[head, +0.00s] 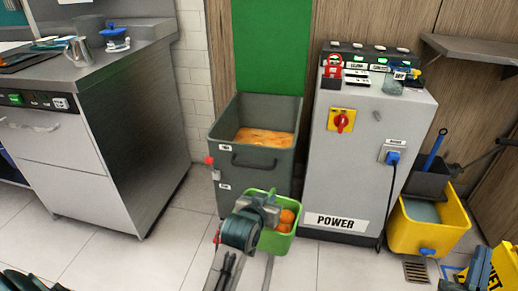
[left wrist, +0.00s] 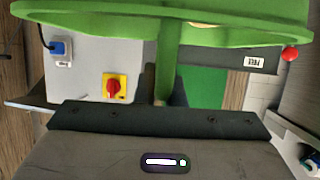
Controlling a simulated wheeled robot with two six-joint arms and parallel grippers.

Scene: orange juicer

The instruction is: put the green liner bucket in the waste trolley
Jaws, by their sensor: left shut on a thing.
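The green liner bucket (head: 277,243) hangs low in front of the waste trolley, with several oranges in it. In the left wrist view its green rim (left wrist: 180,14) spans the top, and a green upright part runs down to the jaws. My left gripper (head: 268,207) is shut on the bucket at its near side. The waste trolley (head: 228,165) is a dark grey open bin with a front handle, holding orange matter; its lower front is partly hidden by the bucket. A dark part of my right arm or gripper (head: 480,268) shows at the bottom right; its jaws cannot be made out.
The grey power cabinet (head: 368,150) stands close on the trolley's right. A steel counter (head: 110,120) is on the left. A yellow mop bucket (head: 430,228) and a yellow sign (head: 504,265) are at right. Tiled floor is clear at left of the trolley.

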